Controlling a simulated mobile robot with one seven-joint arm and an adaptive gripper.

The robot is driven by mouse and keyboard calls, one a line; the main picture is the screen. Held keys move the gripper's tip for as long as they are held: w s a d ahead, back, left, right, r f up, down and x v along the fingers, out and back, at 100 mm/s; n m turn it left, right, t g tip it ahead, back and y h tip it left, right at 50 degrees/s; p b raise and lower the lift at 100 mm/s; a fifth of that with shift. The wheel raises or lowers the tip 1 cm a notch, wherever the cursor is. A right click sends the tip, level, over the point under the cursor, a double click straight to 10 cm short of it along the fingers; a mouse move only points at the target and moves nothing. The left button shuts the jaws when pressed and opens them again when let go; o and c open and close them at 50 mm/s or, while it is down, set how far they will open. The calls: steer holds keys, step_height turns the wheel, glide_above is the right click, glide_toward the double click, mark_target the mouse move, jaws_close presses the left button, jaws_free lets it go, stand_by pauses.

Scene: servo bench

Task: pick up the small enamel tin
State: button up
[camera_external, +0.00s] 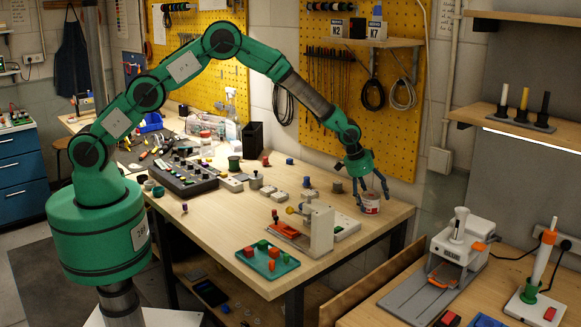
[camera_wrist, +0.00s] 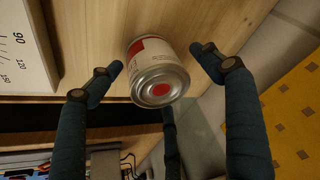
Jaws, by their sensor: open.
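The small enamel tin (camera_external: 371,207), white with red markings, stands near the right end of the wooden bench. In the wrist view the tin (camera_wrist: 158,76) shows a metal rim and a red dot on its end. My gripper (camera_external: 370,188) is over the tin, pointing down, with its dark fingers spread. In the wrist view my gripper (camera_wrist: 157,62) has one fingertip left of the tin and one right of it, with gaps on both sides. A third finger is below the tin in that picture. Nothing is held. Contact with the third finger cannot be told.
A white and orange fixture (camera_external: 321,228) and a green tray (camera_external: 268,262) with small blocks stand left of the tin. A white marked block (camera_wrist: 22,55) is at the left in the wrist view. The yellow pegboard (camera_external: 405,130) wall is behind. The bench surface just around the tin is clear.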

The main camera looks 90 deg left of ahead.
mark_target(374, 194)
stand_by(0.4)
steer(key=shift+r, duration=0.1)
steer(key=c, duration=1.4)
steer(key=shift+r, duration=0.1)
steer(key=shift+r, duration=0.85)
steer(key=shift+s+r, duration=0.1)
steer(key=shift+r, duration=0.8)
steer(key=s+d, duration=0.1)
steer(key=s, duration=0.4)
steer(key=s+d+r, duration=0.1)
steer(key=s, duration=0.4)
steer(key=s+d, duration=0.1)
steer(key=s, duration=0.4)
steer(key=shift+s+r, duration=0.15)
steer(key=shift+s, duration=0.05)
